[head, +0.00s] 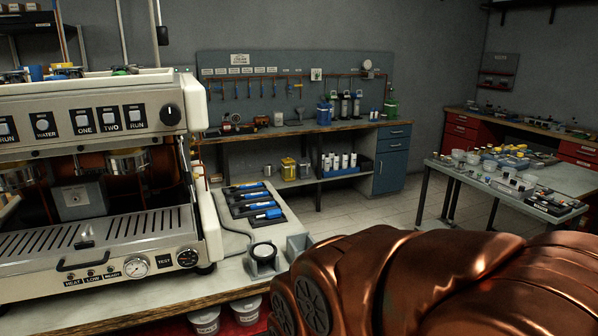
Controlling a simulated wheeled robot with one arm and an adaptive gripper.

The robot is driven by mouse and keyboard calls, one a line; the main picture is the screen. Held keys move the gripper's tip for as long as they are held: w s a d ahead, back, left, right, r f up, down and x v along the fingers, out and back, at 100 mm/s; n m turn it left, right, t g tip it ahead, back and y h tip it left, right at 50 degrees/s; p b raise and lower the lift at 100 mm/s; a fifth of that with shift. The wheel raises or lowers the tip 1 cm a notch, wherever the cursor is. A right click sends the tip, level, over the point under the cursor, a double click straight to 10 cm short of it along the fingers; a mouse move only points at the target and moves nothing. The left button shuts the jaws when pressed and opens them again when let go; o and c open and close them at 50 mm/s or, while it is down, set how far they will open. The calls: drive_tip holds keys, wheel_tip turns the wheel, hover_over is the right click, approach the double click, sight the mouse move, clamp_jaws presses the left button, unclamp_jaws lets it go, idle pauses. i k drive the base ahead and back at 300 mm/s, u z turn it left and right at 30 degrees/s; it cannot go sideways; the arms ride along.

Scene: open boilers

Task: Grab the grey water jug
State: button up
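I cannot make out a grey water jug for certain in the head view. My gripper is not in view. A large copper-coloured shape close to the camera hides the lower right, including part of the counter's right end.
Blue-handled tools lie in a dark tray (238,211) on the counter. White buckets (205,320) stand below it. A workbench (290,130) with a tool board stands at the back. A parts-covered table (440,172) stands right. Open floor (345,212) lies between.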

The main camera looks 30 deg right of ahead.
sight(304, 164)
drive_tip(key=z, duration=2.15)
drive_tip(key=i, duration=2.9)
drive_tip(key=u, duration=2.25)
drive_tip(key=i, duration=3.9)
